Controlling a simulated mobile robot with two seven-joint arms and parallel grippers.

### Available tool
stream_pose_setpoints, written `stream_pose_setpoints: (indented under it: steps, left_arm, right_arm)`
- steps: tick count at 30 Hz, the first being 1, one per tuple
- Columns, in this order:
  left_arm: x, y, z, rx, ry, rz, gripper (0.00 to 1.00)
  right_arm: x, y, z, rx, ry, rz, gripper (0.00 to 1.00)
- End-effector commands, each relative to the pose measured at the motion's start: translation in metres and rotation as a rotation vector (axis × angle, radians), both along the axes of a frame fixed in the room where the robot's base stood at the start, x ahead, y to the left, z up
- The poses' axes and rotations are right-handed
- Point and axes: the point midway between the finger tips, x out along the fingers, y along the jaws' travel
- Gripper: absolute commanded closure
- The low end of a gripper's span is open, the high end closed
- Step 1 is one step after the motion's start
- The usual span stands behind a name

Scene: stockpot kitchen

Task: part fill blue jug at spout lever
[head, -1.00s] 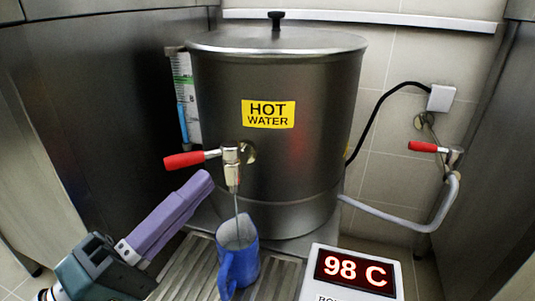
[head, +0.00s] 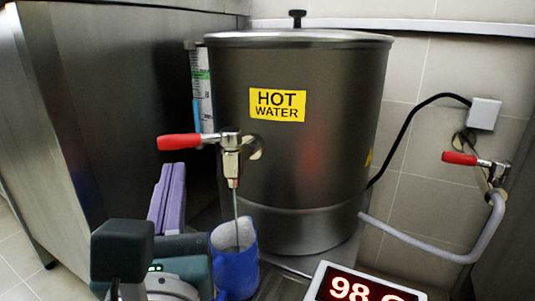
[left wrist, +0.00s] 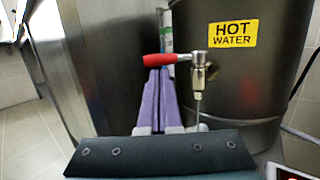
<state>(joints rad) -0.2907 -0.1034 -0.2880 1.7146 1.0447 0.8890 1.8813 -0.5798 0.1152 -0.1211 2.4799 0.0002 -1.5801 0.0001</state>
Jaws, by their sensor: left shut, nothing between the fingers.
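The hot-water boiler's spout (head: 230,165) has a red lever handle (head: 180,142) pointing left. A thin stream of water runs from the spout into the blue jug (head: 236,272), which stands upright below it. The water level in the jug is hard to make out. My left gripper (head: 172,170), with purple fingers, is shut and empty. Its tips point up, just below the red handle and left of the jug. In the left wrist view the shut fingers (left wrist: 157,75) rise to the red handle (left wrist: 160,59); I cannot tell whether they touch it. My right gripper is out of view.
The large steel boiler (head: 300,130) stands behind the spout. A red digital display (head: 362,288) sits right of the jug. A second red-handled tap (head: 470,159) and bent pipe (head: 440,255) are at the right. A steel cabinet (head: 100,110) closes the left side.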

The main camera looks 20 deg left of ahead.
Motion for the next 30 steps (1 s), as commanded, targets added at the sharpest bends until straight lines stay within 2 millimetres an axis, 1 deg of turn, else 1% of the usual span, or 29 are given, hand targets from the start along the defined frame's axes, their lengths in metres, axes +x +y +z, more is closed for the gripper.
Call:
stream_pose_setpoints:
  steps: [1, 3, 9, 15, 30]
  left_arm:
    - [0.009, 0.006, 0.002, 0.000, -0.005, 0.001, 1.00]
    - [0.018, 0.012, 0.004, 0.001, -0.003, 0.001, 1.00]
    - [0.036, 0.023, 0.008, 0.002, 0.000, 0.000, 1.00]
    - [0.041, 0.026, 0.009, 0.002, 0.001, -0.002, 1.00]
    - [0.040, 0.026, 0.009, 0.003, 0.001, -0.006, 1.00]
  right_arm:
    - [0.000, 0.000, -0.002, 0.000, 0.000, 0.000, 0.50]
    - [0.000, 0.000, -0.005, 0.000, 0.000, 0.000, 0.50]
    - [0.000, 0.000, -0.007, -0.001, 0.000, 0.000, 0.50]
    - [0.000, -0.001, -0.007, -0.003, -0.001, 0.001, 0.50]
    - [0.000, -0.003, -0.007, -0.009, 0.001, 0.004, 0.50]
